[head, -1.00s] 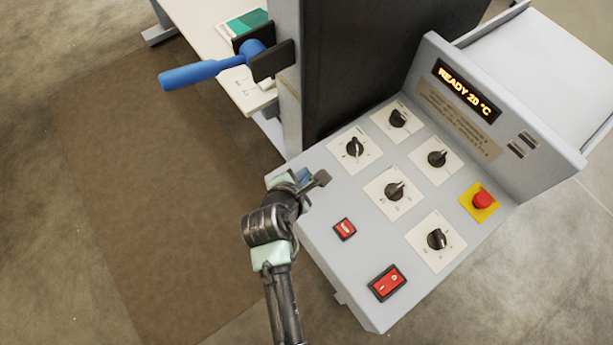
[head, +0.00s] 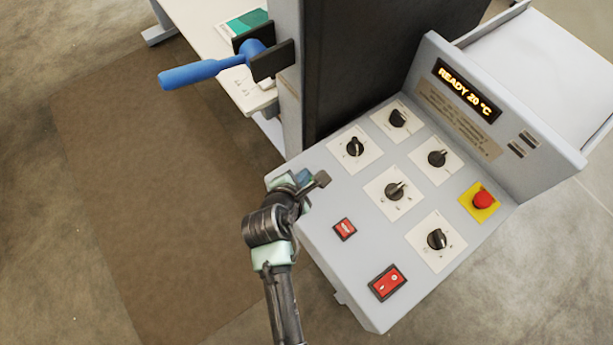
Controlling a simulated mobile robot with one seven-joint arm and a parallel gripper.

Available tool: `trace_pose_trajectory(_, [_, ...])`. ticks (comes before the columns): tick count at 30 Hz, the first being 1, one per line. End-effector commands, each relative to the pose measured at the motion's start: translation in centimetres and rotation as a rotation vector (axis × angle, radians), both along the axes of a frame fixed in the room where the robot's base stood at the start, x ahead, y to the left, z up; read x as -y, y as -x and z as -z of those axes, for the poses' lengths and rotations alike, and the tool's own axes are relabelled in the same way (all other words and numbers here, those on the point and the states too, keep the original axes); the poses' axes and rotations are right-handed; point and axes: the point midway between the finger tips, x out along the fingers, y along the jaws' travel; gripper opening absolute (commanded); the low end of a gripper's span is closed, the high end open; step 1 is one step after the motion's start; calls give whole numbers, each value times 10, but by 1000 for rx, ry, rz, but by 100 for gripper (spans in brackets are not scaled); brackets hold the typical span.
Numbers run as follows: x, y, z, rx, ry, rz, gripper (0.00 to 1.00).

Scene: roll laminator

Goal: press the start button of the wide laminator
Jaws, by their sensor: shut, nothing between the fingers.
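The wide laminator's control panel (head: 325,245) is a light grey sloped surface with dials and red controls. My gripper (head: 321,180) is over the panel's upper left corner, its fingers shut and empty. A small blue patch (head: 303,176) shows beside the fingers; I cannot tell whether it is a button or part of my gripper. No clearly marked start button shows; my gripper and wrist cover part of that corner. A small red square button (head: 345,229) sits lower on the panel, apart from my gripper. I cannot tell whether the fingers touch the panel.
A red rocker switch (head: 387,283) is near the panel's lower edge. A red emergency knob (head: 483,200) sits on a yellow plate at the right. Several black dials fill the middle. The display (head: 466,88) reads "READY 20 °C". A blue-handled lever (head: 205,73) sticks out at upper left.

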Motion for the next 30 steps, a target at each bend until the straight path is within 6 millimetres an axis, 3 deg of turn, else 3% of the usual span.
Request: trace_pose_trajectory(30, [0, 0, 10, 1, -1, 0, 0])
